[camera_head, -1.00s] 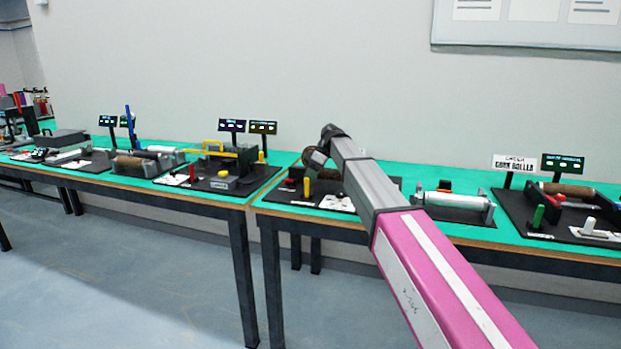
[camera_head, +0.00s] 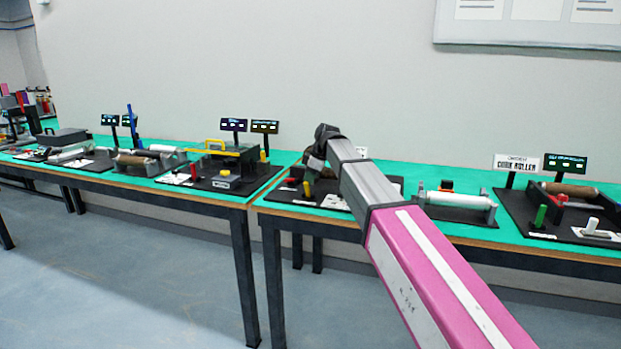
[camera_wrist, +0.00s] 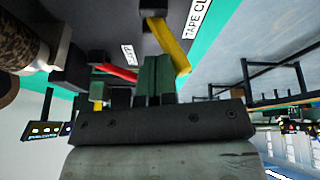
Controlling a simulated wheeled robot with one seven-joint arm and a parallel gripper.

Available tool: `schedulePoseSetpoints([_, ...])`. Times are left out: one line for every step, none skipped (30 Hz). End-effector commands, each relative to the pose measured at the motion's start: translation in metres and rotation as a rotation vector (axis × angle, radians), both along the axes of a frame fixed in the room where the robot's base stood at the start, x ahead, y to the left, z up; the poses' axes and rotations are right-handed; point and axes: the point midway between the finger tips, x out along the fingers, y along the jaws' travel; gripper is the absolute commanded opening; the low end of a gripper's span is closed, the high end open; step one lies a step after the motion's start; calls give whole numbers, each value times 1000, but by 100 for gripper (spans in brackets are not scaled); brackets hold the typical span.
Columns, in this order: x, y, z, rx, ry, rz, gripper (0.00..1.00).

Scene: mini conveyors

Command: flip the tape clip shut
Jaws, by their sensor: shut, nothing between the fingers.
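The tape station with a partly visible "TAPE CL" label (camera_wrist: 196,18) is under my gripper in the wrist view. A bent yellow lever (camera_wrist: 172,48), likely the clip, stands just right of my fingertips; I cannot tell if they touch. A red lever (camera_wrist: 116,72) lies to the left. My gripper (camera_wrist: 156,62) is shut, its dark green fingers together with nothing between them. In the head view my gripper (camera_head: 313,168) is low over the left end of the right table, and my arm hides much of that station.
A speckled brown roll (camera_wrist: 20,38) is close on the left in the wrist view. A white roller (camera_head: 456,200) and the cork roller station (camera_head: 570,190) stand to the right.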

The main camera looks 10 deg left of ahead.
Motion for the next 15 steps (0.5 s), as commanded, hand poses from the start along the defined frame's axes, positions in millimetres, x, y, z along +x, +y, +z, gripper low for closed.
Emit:
schedulePoseSetpoints([-7,-1,-1,-2,-28,1,0])
schedulePoseSetpoints([-10,-1,-1,-4,-52,1,0])
schedulePoseSetpoints([-12,0,-2,-6,-84,1,0])
schedulePoseSetpoints([-13,0,-2,-8,-107,2,0])
schedulePoseSetpoints([-15,0,-2,-10,-127,2,0])
schedulePoseSetpoints([-16,0,-3,-13,-157,2,0])
schedulePoseSetpoints([-18,0,-3,-13,-177,1,0])
schedulePoseSetpoints([-19,0,-4,-15,-197,1,0])
schedulePoseSetpoints([-20,0,-4,-18,-223,1,0])
schedulePoseSetpoints([-22,1,-5,-19,-240,2,0])
schedulePoseSetpoints([-18,2,-4,-18,-235,1,0])
schedulePoseSetpoints([-17,2,-4,-19,-233,0,0])
schedulePoseSetpoints([-17,2,-4,-19,-233,0,0])
schedulePoseSetpoints([-17,2,-4,-18,-233,0,0])
schedulePoseSetpoints([-17,2,-4,-18,-231,0,0])
